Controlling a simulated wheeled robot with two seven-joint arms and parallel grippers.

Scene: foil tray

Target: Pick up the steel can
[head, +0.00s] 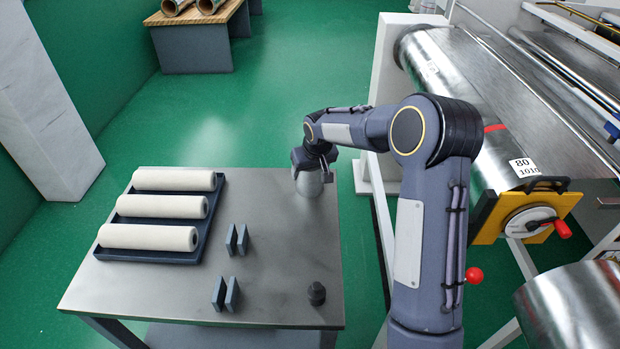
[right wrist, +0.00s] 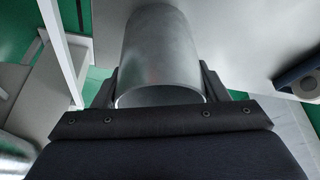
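The steel can (head: 308,187) is a plain grey metal cylinder near the back right corner of the grey table (head: 262,279). My right gripper (head: 313,170) reaches it from above and behind and hides part of it. In the right wrist view the can (right wrist: 160,50) lies between the two dark fingers of the gripper (right wrist: 160,88), one against each side. The gripper looks shut on the can. I cannot tell whether the can's base touches the table. My left gripper is not in view.
A dark tray (head: 204,238) with white rolls (head: 160,206) lies on the table's left. Two pairs of dark upright plates (head: 232,240) (head: 226,293) stand mid-table, and a small black knob-like piece (head: 316,293) near the front right. A large steel roller machine (head: 520,150) stands to the right.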

